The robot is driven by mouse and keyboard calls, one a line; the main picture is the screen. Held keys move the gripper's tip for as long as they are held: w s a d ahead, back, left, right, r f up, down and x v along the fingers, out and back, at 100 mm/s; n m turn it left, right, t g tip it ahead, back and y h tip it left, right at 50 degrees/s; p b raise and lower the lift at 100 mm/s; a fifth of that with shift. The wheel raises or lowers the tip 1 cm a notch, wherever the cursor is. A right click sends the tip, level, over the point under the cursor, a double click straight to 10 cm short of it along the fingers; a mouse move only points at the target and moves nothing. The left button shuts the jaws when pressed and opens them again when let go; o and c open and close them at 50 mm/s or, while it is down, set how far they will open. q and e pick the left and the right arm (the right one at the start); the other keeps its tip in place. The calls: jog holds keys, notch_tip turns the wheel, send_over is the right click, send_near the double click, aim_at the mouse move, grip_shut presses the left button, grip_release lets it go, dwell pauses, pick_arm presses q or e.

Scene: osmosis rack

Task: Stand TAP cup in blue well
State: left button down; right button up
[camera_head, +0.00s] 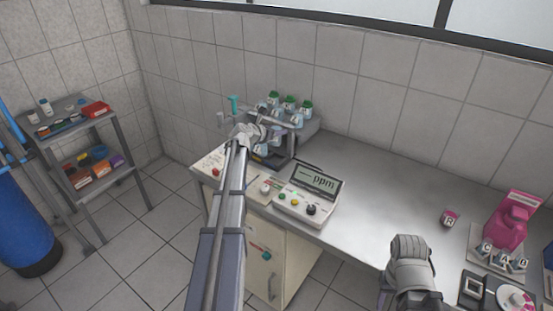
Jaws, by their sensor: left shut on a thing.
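My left gripper (250,134) is at the front left of the osmosis rack (303,131), at the back left of the bench. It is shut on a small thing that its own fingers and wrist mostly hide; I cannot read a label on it. I cannot make out the TAP cup or the blue well for sure. A teal-handled tap (234,103) stands just behind the gripper. My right gripper (410,250) is low at the right, over the bench's front edge; its fingers do not show clearly.
A ppm meter (306,193) stands at the front of the bench, right of my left arm. A pink-and-white cup marked R (450,218) and a pink device (507,226) are at the right. The middle of the bench (375,190) is clear. A shelf (85,130) stands at the far left.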

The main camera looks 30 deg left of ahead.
pick_arm(q)
notch_tip(320, 180, down, 9)
jog(key=b, duration=0.7)
jog(key=shift+b, duration=0.3)
jog(key=shift+r, duration=0.1)
jog(key=c, duration=0.5)
grip_release()
